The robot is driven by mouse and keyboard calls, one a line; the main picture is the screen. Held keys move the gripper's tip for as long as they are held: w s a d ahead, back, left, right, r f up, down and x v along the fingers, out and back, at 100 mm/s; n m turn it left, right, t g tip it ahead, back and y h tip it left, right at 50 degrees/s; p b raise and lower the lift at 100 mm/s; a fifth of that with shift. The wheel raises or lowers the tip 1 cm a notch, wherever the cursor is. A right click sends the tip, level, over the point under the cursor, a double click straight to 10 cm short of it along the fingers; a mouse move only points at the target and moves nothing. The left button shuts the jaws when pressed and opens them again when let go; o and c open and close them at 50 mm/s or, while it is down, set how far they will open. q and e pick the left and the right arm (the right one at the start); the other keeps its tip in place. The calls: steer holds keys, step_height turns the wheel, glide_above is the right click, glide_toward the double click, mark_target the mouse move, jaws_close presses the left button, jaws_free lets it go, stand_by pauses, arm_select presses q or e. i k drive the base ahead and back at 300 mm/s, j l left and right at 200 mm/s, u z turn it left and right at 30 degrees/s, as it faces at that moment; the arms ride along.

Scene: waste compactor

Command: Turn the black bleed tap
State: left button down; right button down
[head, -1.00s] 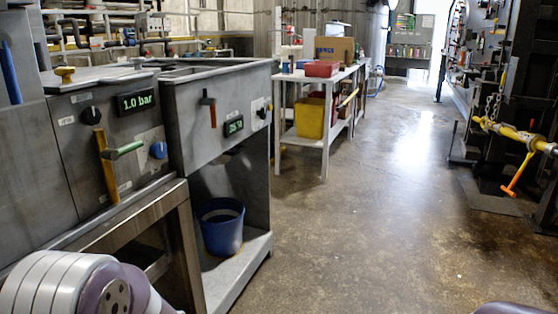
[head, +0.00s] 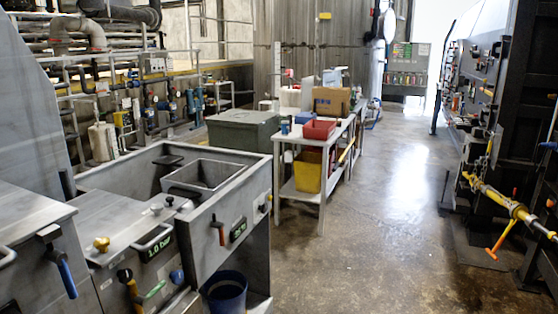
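A black round knob (head: 124,275), the likeliest bleed tap, sits on the front panel of the steel unit at lower left, left of the green "1.0 bar" display (head: 158,248). A yellow lever (head: 132,292) is just below it. A green handle (head: 153,291) and a blue knob (head: 177,276) are to its right. I cannot read a label on the black knob. Neither of my grippers is in view.
A steel sink unit (head: 258,180) with a red-handled lever (head: 221,233) stands right of the panel, with a blue bucket (head: 226,293) below. A blue-handled lever (head: 67,279) is at left. A white table (head: 322,200) stands farther back. The floor (head: 375,220) on the right is clear.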

mark_target(126, 276)
steer(key=u, duration=1.05)
steer(key=k+u, duration=0.7)
steer(key=k, duration=0.2)
